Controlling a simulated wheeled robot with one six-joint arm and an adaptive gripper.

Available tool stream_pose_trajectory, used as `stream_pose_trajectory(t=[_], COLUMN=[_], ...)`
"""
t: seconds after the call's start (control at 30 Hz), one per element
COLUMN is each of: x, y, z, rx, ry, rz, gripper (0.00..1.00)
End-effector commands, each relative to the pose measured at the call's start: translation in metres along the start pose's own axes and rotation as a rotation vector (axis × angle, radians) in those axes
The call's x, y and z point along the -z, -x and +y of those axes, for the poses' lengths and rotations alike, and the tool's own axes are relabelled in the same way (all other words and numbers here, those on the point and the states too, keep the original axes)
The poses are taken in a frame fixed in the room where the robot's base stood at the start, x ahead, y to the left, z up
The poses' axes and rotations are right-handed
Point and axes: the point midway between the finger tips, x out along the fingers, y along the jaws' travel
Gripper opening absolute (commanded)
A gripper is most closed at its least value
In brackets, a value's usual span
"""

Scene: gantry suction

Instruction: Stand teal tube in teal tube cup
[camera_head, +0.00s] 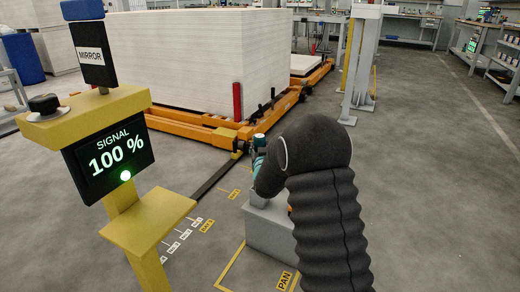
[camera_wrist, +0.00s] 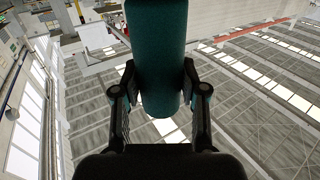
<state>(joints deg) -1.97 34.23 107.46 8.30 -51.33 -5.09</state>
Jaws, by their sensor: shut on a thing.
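In the wrist view a dark teal tube (camera_wrist: 156,45) runs up from between the fingers and out of the top edge. My gripper (camera_wrist: 159,88) is shut on it, with one finger against each side. In the head view my dark arm hides most of the gripper. A small patch of teal (camera_head: 258,163) shows at the arm's far end, too small to tell what it is. I cannot make out the teal tube cup in either view.
A grey block (camera_head: 268,230) stands on the floor beside my arm, by the yellow PAN marking (camera_head: 285,281). A yellow post with a shelf (camera_head: 148,222) and a SIGNAL 100 % screen (camera_head: 108,160) stands left. An orange frame (camera_head: 195,128) carries white sheets (camera_head: 185,65) behind. Right-hand floor is clear.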

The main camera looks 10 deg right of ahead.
Motion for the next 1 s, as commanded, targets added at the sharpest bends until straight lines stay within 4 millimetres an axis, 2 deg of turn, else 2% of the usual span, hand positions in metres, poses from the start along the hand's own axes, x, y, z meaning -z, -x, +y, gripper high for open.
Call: stream_pose_trajectory(t=[0.1, 0.53, 1.0], x=[-0.006, -0.007, -0.023], y=[0.000, 0.000, -0.001], z=[0.000, 0.000, 0.000], rx=[0.000, 0.000, 0.000], ry=[0.000, 0.000, 0.000], rz=[0.004, 0.004, 0.003], gripper=[0.01, 0.01, 0.01])
